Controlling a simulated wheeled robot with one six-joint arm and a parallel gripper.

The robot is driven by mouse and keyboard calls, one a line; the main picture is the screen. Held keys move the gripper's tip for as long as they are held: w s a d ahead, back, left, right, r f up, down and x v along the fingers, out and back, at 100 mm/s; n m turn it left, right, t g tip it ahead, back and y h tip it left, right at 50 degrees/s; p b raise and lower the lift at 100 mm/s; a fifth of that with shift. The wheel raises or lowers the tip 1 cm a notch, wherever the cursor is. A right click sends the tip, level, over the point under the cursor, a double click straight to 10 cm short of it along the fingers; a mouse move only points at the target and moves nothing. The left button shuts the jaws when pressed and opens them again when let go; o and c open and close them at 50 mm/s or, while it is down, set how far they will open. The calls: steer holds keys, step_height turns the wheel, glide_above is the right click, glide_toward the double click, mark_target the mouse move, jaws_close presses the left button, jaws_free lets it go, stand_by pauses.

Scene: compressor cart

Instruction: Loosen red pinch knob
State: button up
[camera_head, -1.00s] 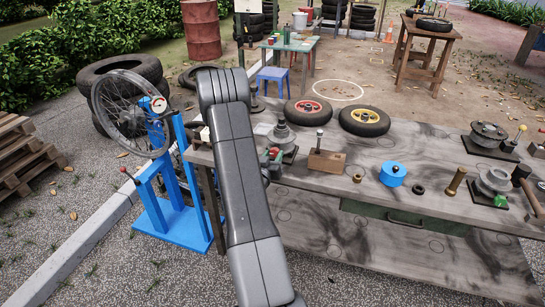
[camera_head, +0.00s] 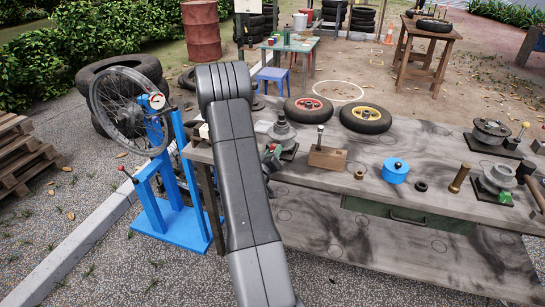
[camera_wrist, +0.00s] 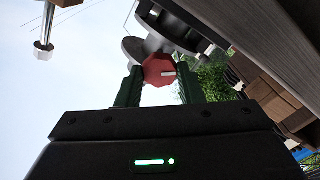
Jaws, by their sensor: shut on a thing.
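The red pinch knob (camera_wrist: 159,70) sits between the two dark green fingers of my gripper (camera_wrist: 160,82) in the wrist view. My gripper is shut on it, with a finger on each side. A short white mark shows on the knob's face. A dark grey metal part (camera_wrist: 172,30) stands right behind the knob. In the head view, my gripper (camera_head: 271,157) shows only partly, just right of my arm link, by the grey fixture (camera_head: 283,135) at the bench's left end. The knob cannot be made out clearly there.
A blue wheel stand (camera_head: 177,228) stands left of my arm.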

steer(key=n+b, duration=0.1)
steer(key=n, duration=0.4)
steer(key=shift+n, duration=0.3)
steer(key=n, duration=0.5)
stand_by(0.4)
steer(key=o, duration=1)
steer(key=shift+c, duration=0.2)
steer(key=b+v, duration=0.1)
steer(key=v, duration=1.2)
steer(key=shift+s+a, duration=0.2)
steer(key=shift+s, duration=0.15)
